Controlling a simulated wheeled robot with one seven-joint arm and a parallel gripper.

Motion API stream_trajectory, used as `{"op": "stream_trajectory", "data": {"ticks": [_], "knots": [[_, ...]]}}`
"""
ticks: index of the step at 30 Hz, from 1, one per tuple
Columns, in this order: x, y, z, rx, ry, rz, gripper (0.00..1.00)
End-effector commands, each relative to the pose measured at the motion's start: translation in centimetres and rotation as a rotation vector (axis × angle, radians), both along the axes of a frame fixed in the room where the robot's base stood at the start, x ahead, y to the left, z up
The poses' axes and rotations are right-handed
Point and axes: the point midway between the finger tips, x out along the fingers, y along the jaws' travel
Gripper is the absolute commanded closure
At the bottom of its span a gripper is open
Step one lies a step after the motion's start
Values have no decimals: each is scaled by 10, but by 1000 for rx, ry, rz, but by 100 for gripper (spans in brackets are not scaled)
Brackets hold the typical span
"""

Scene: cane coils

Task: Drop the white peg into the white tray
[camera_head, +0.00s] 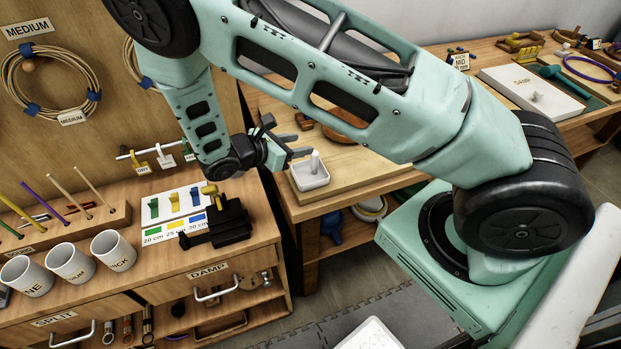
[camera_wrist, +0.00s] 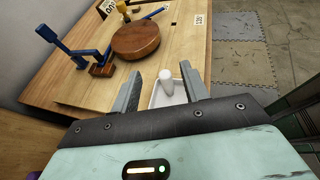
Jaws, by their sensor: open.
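The white tray (camera_head: 312,185) is a small square dish near the left end of the light wooden bench. It also shows in the wrist view (camera_wrist: 155,101), partly hidden by my gripper. The white peg (camera_head: 315,161) is upright and appears to stand inside the tray. In the wrist view the peg (camera_wrist: 166,84) shows between my fingers, with gaps on both sides. I cannot see its base clearly. My gripper (camera_head: 299,146) is open beside and above the tray. Its spread fingers (camera_wrist: 162,72) also show in the wrist view and hold nothing.
A round brown wooden block (camera_wrist: 135,40) and a blue stand (camera_wrist: 75,50) are on the bench beyond the tray. A left cabinet carries white cups (camera_head: 113,251) and a black fixture (camera_head: 222,224). A white board (camera_head: 520,84) with another small pale peg lies at far right.

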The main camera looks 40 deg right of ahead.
Motion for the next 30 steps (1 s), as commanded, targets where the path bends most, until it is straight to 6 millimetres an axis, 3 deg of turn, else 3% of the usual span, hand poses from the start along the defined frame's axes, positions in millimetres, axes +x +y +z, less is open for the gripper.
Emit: {"op": "stream_trajectory", "data": {"ticks": [9, 15, 21, 30], "knots": [[-2, 72, 25, 5, -3, 4, 55], [-3, 105, 40, 3, -2, 2, 55], [-4, 120, 48, 2, 0, 1, 55], [-4, 122, 50, 1, 1, 0, 55]]}}
